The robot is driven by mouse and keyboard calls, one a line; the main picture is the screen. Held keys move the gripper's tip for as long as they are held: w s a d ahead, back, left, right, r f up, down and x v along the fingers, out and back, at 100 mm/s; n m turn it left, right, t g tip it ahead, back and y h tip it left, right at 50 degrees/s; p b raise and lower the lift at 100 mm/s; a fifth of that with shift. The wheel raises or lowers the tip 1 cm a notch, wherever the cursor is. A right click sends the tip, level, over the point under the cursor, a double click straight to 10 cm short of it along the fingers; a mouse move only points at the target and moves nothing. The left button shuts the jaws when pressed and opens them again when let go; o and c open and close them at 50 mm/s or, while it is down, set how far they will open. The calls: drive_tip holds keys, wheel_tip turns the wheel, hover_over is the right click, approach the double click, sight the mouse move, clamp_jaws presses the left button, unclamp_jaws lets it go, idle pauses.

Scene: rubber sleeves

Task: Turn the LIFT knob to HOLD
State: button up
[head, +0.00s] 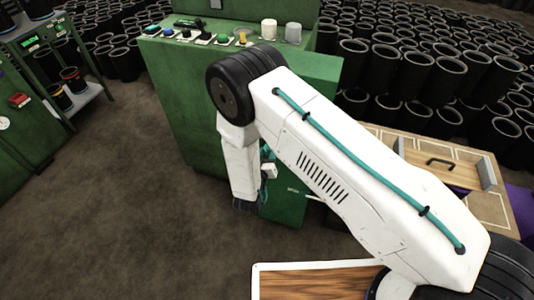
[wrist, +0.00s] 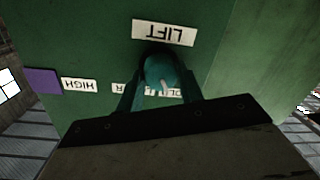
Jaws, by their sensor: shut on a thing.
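The LIFT knob (wrist: 158,68) is a dark teal rounded knob with a white pointer mark, on a green panel under the upside-down LIFT label (wrist: 164,32) in the wrist view. My gripper (wrist: 160,76) has one teal finger on each side of the knob and is shut on it. The white mark points down in the picture, toward a white label (wrist: 175,93) partly hidden by the knob and fingers. I cannot read that label fully. In the head view my gripper (head: 268,168) is at the green cabinet (head: 180,105), and the knob cannot be made out there.
A HIGH label (wrist: 79,85) and a purple patch (wrist: 43,81) are left of the knob. Several buttons line the cabinet top. A bench with a wooden tray (head: 435,160) stands at the right, with many black sleeves (head: 412,72) behind. Open floor lies at the left.

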idle(0.4)
drive_tip(key=o, duration=1)
drive_tip(key=v, duration=0.8)
drive_tip(key=shift+a, duration=0.1)
